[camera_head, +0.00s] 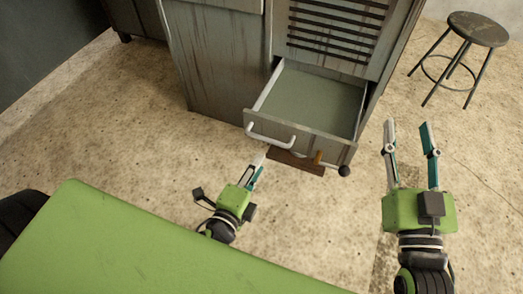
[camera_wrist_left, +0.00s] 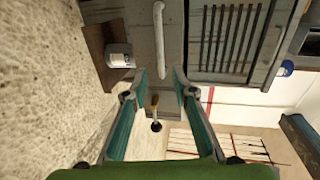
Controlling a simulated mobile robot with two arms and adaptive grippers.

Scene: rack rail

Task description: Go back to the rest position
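My left gripper (camera_head: 260,160) is in front of the open drawer in the head view, its fingers seen nearly edge-on. In the left wrist view its two fingers (camera_wrist_left: 160,75) are apart with nothing held between them. My right gripper (camera_head: 406,126) is open and empty, to the right of the drawer, fingers pointing up the picture. The grey drawer (camera_head: 312,97) is pulled out and looks empty inside. Its white handle (camera_head: 270,138) is beyond the left fingertips; a similar white handle (camera_wrist_left: 159,40) shows in the wrist view.
The worn grey cabinet (camera_head: 222,60) stands ahead. A brown board (camera_head: 292,163) and a black knob (camera_head: 344,171) are at the drawer's lower front. A round stool (camera_head: 477,29) stands at the upper right. Bare floor (camera_head: 120,140) lies left of the cabinet.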

